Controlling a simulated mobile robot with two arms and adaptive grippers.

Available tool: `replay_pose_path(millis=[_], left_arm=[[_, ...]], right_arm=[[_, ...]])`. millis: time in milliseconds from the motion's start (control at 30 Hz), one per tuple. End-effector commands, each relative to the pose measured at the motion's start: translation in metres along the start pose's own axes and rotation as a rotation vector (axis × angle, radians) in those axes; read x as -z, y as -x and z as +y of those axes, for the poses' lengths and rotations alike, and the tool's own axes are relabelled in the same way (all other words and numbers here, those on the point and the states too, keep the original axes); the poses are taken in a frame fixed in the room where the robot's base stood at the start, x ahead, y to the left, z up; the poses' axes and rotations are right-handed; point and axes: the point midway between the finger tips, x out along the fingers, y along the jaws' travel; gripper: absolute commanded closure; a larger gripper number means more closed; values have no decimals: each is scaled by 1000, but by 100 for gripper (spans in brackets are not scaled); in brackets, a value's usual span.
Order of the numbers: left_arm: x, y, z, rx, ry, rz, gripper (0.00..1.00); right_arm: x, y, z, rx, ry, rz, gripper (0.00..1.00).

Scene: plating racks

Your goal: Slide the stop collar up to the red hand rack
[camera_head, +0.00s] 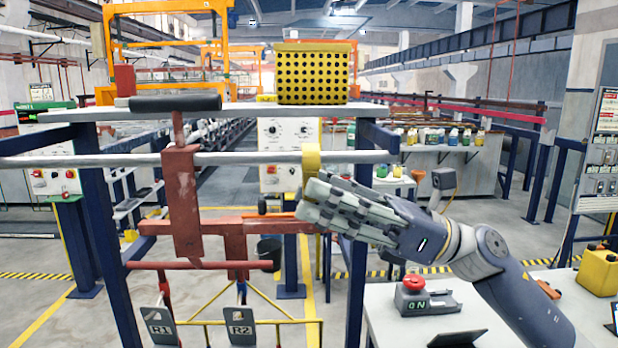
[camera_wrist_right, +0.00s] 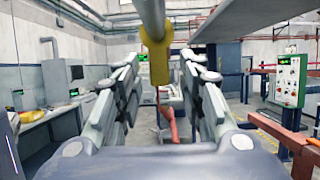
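The red hand rack (camera_head: 184,205) hangs from a grey horizontal bar (camera_head: 250,158) left of centre in the head view. The yellow stop collar (camera_head: 311,157) is on the same bar to the right, with a clear gap of bare bar between them. In the right wrist view the collar (camera_wrist_right: 158,62) hangs below the bar, at the upper middle, in line with the gap between my fingers. My left gripper is not in view.
Blue posts (camera_head: 357,240) stand near my right gripper. Labelled plates R1 (camera_head: 160,326) and R2 (camera_head: 240,326) hang below. A red button box (camera_head: 414,296) sits on the right table.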

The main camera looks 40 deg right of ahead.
Motion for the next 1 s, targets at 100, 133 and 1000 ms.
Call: replay_pose_path(millis=[100,133,1000], left_arm=[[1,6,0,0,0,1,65],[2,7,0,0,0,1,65],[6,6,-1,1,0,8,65]], right_arm=[[-2,-12,0,-2,1,0,63],[-2,-14,0,-2,0,0,63],[2,-23,0,-1,2,-1,100]])
